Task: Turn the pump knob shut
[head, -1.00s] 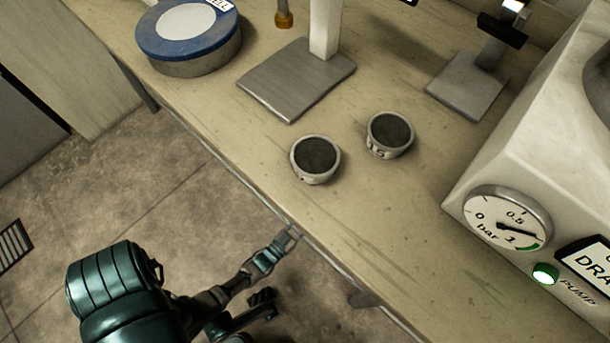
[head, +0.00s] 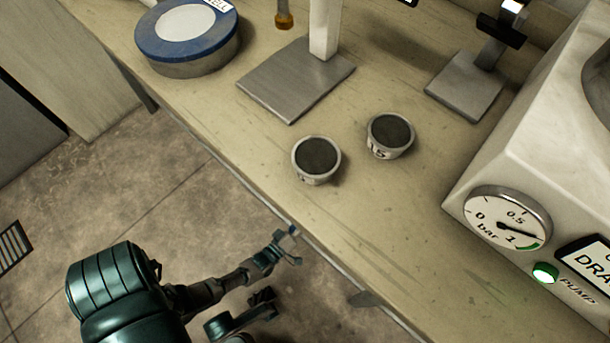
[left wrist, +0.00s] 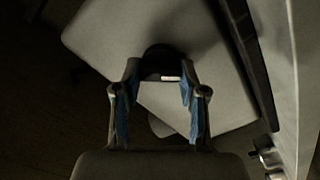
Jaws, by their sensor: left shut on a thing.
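The pump knob (left wrist: 161,60) shows in the left wrist view as a dark round knob with a short pale mark. My left gripper (left wrist: 160,84) is shut on it, with one blue-padded finger on each side. In the head view my left gripper (head: 287,237) is at the front edge of the bench, and the knob cannot be made out there. A gauge (head: 507,220) on the white housing has its needle near 1 bar. A green lamp (head: 545,272) marked PUMP is lit. My right gripper is not in view.
Two small dark-filled cups (head: 316,157) (head: 390,134) stand on the bench (head: 350,225). Behind them are a metal stand plate (head: 290,85), a blue-rimmed round container (head: 188,40) and another stand (head: 468,85). The white housing (head: 540,120) is at the right. The bench front strip is clear.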

